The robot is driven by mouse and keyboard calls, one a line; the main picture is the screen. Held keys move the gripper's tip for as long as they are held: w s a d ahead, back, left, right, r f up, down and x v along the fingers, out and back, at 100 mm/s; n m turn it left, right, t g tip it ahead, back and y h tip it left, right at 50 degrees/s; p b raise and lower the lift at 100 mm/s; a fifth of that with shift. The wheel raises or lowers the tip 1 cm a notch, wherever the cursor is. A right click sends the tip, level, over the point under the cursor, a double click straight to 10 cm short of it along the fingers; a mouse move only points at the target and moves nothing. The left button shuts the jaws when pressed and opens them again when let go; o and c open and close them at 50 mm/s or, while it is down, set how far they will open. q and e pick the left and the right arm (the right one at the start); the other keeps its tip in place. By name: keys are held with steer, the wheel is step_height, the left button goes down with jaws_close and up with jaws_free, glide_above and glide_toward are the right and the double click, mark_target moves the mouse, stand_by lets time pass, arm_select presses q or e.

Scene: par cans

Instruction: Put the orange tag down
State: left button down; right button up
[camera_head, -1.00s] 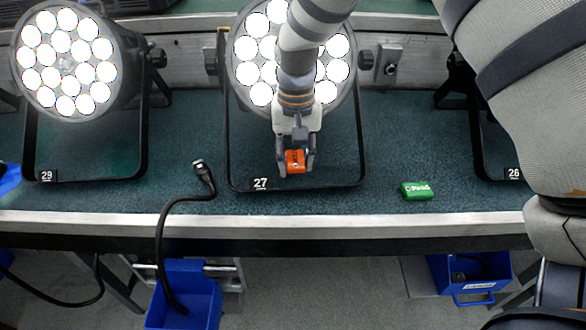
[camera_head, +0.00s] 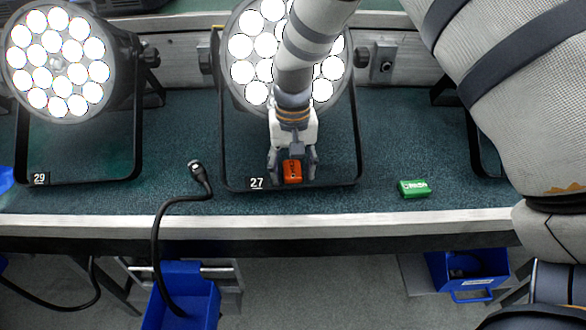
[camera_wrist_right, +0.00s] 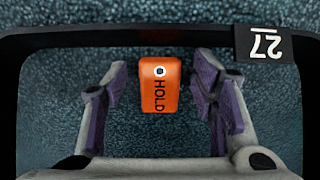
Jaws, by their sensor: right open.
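The orange tag (camera_head: 292,171) lies on the teal bench mat inside the floor bracket of the lamp numbered 27. In the right wrist view the orange tag (camera_wrist_right: 159,84) shows the word HOLD and sits between two spread fingers, with a gap on each side. My right gripper (camera_head: 292,178) is open around it, pointing down at the bench. It also shows in the right wrist view (camera_wrist_right: 160,95). A green tag (camera_head: 413,188) lies on the mat to the right. My left gripper is not in view.
Lamp 27 (camera_head: 241,70) stands behind my right gripper, its bracket bar (camera_head: 330,184) close to the fingers. Lamp 29 (camera_head: 57,62) stands at left. A black cable (camera_head: 168,207) hangs over the bench's front edge (camera_head: 345,221) into a blue bin (camera_head: 187,292). Mat between bracket and green tag is clear.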

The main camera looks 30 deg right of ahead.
mark_target(293, 175)
step_height(293, 175, up, 12)
steer(key=shift+p, duration=0.45)
